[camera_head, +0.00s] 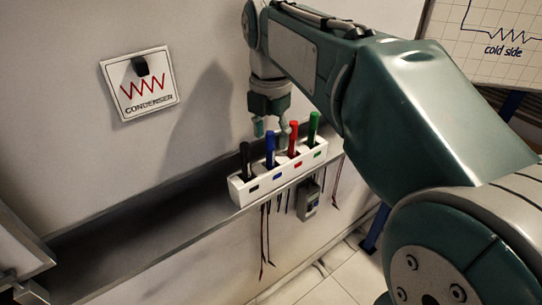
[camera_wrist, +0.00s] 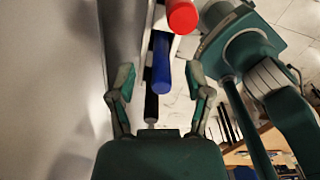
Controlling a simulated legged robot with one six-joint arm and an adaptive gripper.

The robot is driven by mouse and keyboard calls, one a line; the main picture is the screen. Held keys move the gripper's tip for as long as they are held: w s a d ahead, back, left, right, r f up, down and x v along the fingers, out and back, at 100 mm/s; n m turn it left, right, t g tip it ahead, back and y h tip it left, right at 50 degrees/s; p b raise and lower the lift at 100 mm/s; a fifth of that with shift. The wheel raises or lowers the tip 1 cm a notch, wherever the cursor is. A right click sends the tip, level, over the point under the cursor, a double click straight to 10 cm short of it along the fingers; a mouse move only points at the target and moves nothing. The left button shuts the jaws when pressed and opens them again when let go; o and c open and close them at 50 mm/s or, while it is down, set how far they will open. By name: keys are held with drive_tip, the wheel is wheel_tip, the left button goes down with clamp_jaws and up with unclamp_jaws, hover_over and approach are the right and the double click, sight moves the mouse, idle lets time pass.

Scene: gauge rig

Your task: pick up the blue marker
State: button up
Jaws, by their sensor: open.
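The blue marker (camera_head: 270,149) stands upright in a white holder (camera_head: 239,194), between the black marker (camera_head: 245,158) and the red marker (camera_head: 293,138). My gripper (camera_head: 271,131) points down above the holder, with its fingers open and empty near the blue marker's top. In the wrist view the blue marker (camera_wrist: 162,66) shows between the two open fingers (camera_wrist: 160,78), a little nearer the right one. I cannot tell how far the fingertips are from it. The holder hides the blue marker's lower end.
A green marker (camera_head: 314,127) stands at the holder's right end. The holder sits on a grey ledge (camera_head: 130,232) along a white wall. A condenser card (camera_head: 139,84) is on the wall. Cables and a small meter (camera_head: 308,199) hang below. The ledge left of the holder is clear.

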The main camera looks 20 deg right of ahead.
sight(269, 150)
drive_tip(key=f, duration=0.2)
drive_tip(key=shift+s+a+f, duration=0.15)
drive_tip(key=shift+a+f, duration=0.2)
drive_tip(key=shift+f, duration=0.05)
drive_tip(key=shift+d+f, duration=0.1)
drive_tip(key=shift+f, duration=0.25)
drive_tip(key=shift+d, duration=0.25)
drive_tip(key=shift+c, duration=0.7)
drive_tip(key=c, duration=0.5)
clamp_jaws()
drive_tip(key=shift+a, duration=0.15)
